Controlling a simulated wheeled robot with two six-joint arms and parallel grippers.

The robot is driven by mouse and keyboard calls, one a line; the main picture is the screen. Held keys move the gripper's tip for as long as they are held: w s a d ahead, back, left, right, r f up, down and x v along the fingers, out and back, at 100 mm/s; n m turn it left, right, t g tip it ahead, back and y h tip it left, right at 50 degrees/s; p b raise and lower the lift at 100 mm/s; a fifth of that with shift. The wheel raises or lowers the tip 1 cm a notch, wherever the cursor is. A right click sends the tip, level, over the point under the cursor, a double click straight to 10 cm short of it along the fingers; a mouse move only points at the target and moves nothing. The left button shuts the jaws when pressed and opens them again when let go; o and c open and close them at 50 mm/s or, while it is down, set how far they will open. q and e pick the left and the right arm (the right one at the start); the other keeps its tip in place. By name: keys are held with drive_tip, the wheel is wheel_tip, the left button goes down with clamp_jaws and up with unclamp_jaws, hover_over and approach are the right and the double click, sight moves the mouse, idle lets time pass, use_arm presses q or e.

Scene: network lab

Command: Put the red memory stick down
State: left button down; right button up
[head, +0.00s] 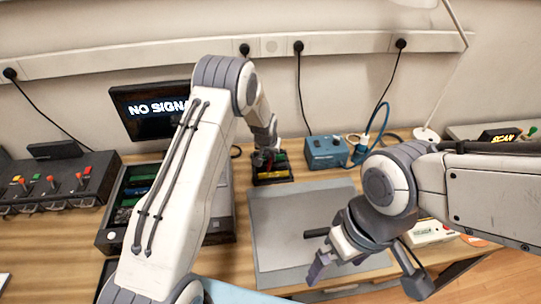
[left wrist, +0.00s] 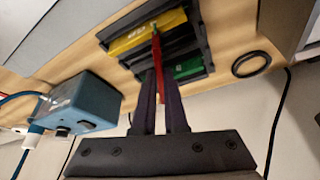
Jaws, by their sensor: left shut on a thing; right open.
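The red memory stick (left wrist: 161,70) is seen edge-on in the left wrist view, between the fingertips of my left gripper (left wrist: 160,88), which is shut on it. Its far end reaches over a black slotted holder (left wrist: 204,48), between a yellow stick (left wrist: 146,33) and a green stick (left wrist: 188,68). I cannot tell whether it sits in a slot or is just above it. In the head view my left gripper (head: 266,157) is at the holder (head: 273,181), hiding part of it. My right gripper (head: 364,268) is open and empty over the grey mat's right side.
The grey mat (head: 285,215) lies right of an open dark case (head: 220,225). A blue box (head: 326,152) with cables stands right of the holder. A monitor (head: 150,108) and a switch panel (head: 62,180) are at the left. A black ring (left wrist: 251,64) lies near the holder.

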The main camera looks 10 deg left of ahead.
use_arm(q)
drive_tip(key=shift+f, duration=0.2)
drive_tip(key=c, duration=1)
unclamp_jaws()
drive_tip(key=shift+o, duration=0.2)
